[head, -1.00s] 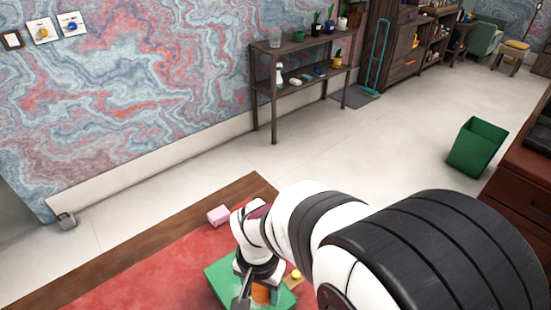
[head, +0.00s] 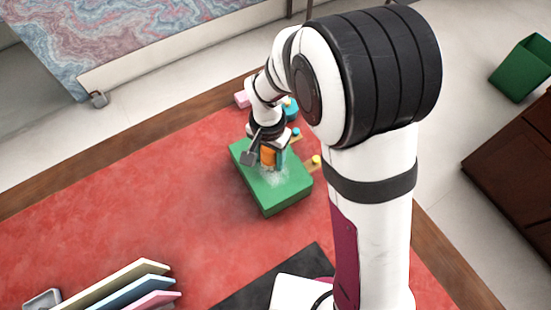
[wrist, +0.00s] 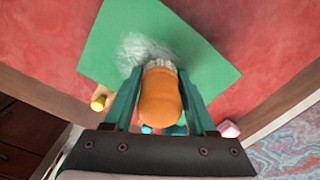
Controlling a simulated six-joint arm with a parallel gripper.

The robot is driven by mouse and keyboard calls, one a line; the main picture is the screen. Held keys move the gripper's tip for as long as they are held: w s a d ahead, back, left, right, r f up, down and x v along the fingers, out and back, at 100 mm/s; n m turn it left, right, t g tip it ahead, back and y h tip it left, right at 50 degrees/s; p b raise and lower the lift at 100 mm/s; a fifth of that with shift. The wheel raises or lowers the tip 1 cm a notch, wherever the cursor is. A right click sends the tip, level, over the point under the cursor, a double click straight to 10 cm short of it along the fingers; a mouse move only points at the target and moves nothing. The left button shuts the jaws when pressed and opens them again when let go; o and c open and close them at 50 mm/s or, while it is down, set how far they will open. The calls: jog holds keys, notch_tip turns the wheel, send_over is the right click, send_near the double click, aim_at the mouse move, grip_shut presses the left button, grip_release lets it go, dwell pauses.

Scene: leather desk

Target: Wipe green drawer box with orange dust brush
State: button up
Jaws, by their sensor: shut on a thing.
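The green drawer box (head: 285,200) lies on the red desk top, and its flat top fills the upper part of the wrist view (wrist: 105,45). A pale, dusty patch (head: 274,178) lies on that top, also in the wrist view (wrist: 135,46). The orange dust brush (wrist: 160,97) is held upright, bristles toward the box top and at the edge of the patch. Whether the bristles touch is unclear. My gripper (head: 267,157) is shut on the brush, one finger on each side of its handle.
A yellow knob (head: 316,160) sits at the box's right side. A pink block (head: 242,99) and blue item (head: 291,113) lie behind. Slanted coloured boards (head: 120,285) stand front left. The red surface (head: 150,190) left of the box is clear.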

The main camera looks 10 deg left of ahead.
aim_at(279, 184)
jog(key=shift+w+a, duration=1.85)
jog(key=shift+w, duration=0.15)
jog(key=shift+s+d, duration=1.85)
jog(key=shift+s, duration=0.15)
jog(key=shift+s+d, duration=1.8)
jog(key=shift+s, duration=0.45)
jog(key=shift+w+a, duration=0.15)
jog(key=shift+a, duration=0.15)
jog(key=shift+w+a, duration=1.8)
jog(key=shift+w, duration=0.15)
jog(key=shift+w+a, duration=1.75)
jog(key=shift+w, duration=0.15)
jog(key=shift+s+d, duration=1.8)
jog(key=shift+s, duration=0.15)
jog(key=shift+s+d, duration=1.8)
jog(key=shift+s, duration=0.15)
jog(key=shift+s+d+r, duration=0.15)
notch_tip(279, 184, up, 8)
